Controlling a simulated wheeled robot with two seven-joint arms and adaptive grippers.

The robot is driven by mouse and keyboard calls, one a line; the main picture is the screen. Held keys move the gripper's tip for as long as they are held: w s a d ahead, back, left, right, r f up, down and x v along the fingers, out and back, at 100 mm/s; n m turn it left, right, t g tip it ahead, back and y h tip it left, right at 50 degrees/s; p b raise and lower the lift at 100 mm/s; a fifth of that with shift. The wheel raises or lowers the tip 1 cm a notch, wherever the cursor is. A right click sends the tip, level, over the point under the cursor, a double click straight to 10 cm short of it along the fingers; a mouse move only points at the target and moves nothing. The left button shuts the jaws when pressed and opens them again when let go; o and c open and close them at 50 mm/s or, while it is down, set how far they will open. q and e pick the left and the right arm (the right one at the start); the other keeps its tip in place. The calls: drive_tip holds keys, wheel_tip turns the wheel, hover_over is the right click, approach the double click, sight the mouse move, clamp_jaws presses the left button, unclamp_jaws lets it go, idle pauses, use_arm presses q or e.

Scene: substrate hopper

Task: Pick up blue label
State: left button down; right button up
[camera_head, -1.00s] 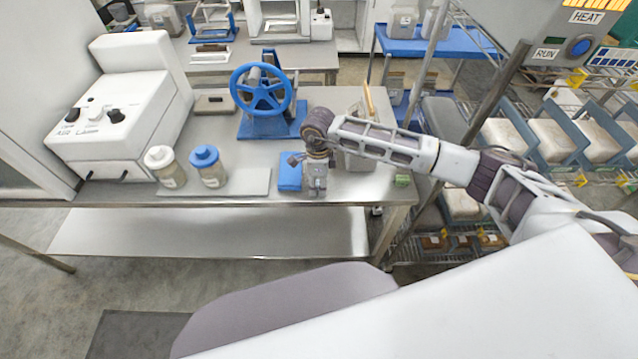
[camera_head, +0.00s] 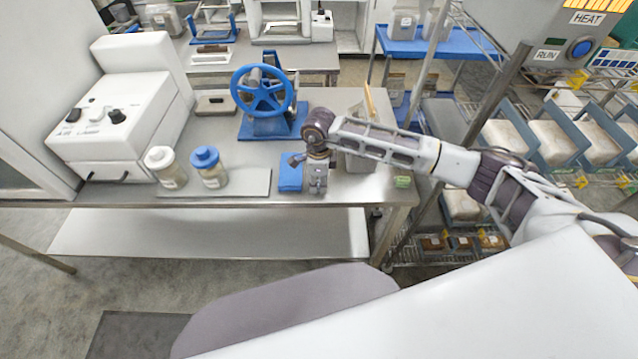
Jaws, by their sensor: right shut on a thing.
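The blue label (camera_head: 290,174) shows as a flat blue piece at the front of the steel bench, with my right gripper against its right side. My right gripper (camera_head: 317,189) points down over the bench and is shut on the blue label; the grip itself is too small and partly hidden to see clearly. My left gripper is not in view.
A blue hand wheel (camera_head: 262,91) stands behind. A white machine (camera_head: 120,110) is at left.

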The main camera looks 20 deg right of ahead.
sight(319, 182)
drive_tip(key=shift+r+b, duration=0.8)
drive_tip(key=shift+r, duration=4.1)
